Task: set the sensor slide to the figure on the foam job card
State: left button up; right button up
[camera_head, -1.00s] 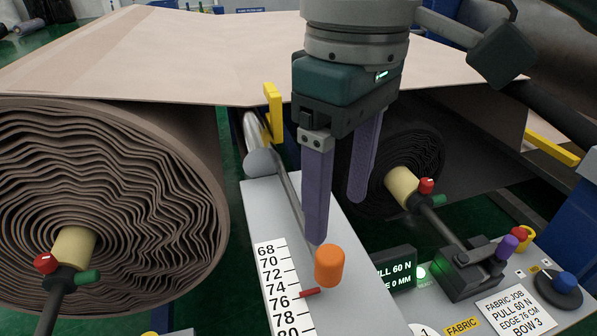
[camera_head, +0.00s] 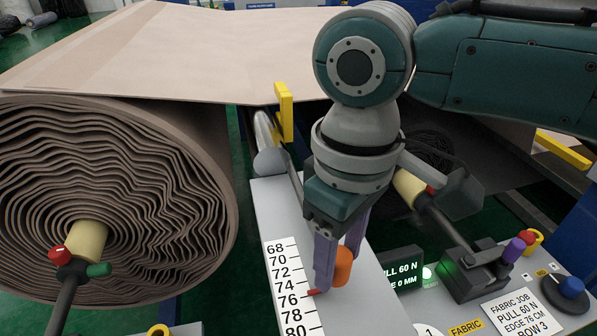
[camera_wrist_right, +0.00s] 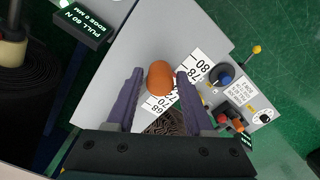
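The sensor slide's orange knob (camera_head: 343,266) stands on a grey panel beside a white scale (camera_head: 284,290) marked from 68 to 80 in the head view. Its red pointer (camera_head: 314,292) is near the 76 mark, partly covered by a finger. My right gripper (camera_head: 338,268) is lowered over the knob, one finger on each side. The right wrist view shows the knob (camera_wrist_right: 160,78) between the open fingers, with a small gap at the left finger. A card (camera_head: 516,311) reads FABRIC JOB, PULL 60 N, EDGE 76 CM, ROW 3. I see no foam card. My left gripper is out of view.
A large brown wrapped roll (camera_head: 110,190) fills the left. A yellow upright tab (camera_head: 285,110) stands behind the slide. A display (camera_head: 401,270) reading 60 N, a purple-topped lever (camera_head: 514,250) and a blue knob (camera_head: 570,287) are at right.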

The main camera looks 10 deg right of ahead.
grip_shut()
dwell(1.1)
